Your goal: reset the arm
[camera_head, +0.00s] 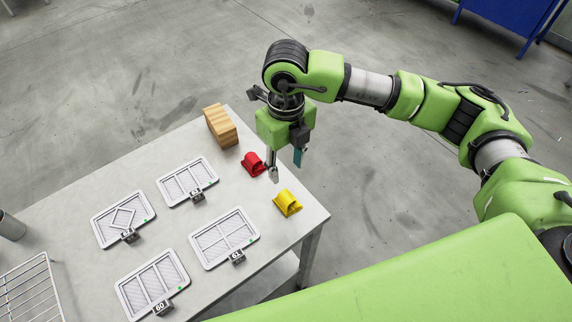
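My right arm comes in from the right and reaches over the right end of the table. Its gripper (285,167) points down, with one grey finger and one teal-tipped finger apart and nothing seen between them. The gripper is above the table's right edge, near a red piece (252,164) and a yellow piece (287,203) on the tabletop. It appears apart from both. My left arm and gripper are not in view.
The grey table (90,180) bears several framed trays with number tags, among them tray 60 (152,283) and tray 61 (224,238). A wooden block (221,126) stands at the back edge. A wire rack (30,290) is at left. A blue cabinet (510,18) stands far off; floor behind is clear.

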